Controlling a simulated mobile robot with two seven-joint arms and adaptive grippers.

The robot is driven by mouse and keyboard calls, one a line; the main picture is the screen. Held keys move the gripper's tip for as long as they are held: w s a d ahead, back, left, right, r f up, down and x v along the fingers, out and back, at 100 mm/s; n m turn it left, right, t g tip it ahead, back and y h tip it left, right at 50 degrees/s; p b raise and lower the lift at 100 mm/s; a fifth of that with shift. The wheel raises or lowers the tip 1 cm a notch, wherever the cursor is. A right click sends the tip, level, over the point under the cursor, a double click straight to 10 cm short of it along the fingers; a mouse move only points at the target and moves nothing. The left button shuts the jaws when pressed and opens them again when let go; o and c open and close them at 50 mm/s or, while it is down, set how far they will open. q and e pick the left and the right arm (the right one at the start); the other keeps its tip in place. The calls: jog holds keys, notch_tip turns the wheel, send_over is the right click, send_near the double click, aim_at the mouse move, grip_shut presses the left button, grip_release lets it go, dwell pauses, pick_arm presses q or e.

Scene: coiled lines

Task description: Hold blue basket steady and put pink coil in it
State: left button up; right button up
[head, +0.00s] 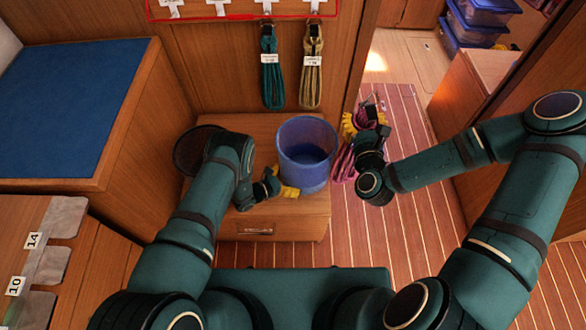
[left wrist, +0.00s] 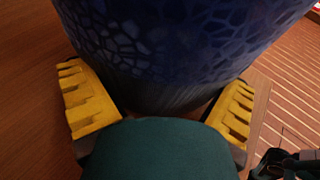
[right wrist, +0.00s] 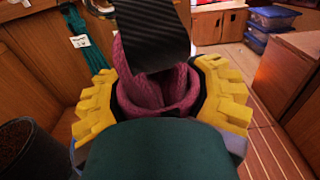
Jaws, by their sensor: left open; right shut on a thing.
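The blue basket (head: 306,168) stands upright on a low wooden locker with a drawer. My left gripper (head: 281,187) is open low at the basket's front left. In the left wrist view its yellow fingers sit on either side of the basket's lower wall (left wrist: 180,60); I cannot tell whether they touch it. My right gripper (head: 364,127) is shut on the pink coil (head: 344,162) and holds it to the right of the basket, over the floor. In the right wrist view the coil (right wrist: 156,88) sits between both fingers, partly behind a dark plate.
A dark round basket (head: 188,152) stands on the locker (head: 285,228) to the left, partly behind my left arm. A teal coil (head: 270,75) and an olive coil (head: 312,75) hang on the wall behind. A blue-topped bench (head: 75,105) is at left; striped floor (head: 375,240) lies right.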

pick_arm(q)
jog(key=shift+w, duration=0.1)
grip_shut()
jog(key=shift+c, duration=0.7)
grip_release()
dwell(0.6)
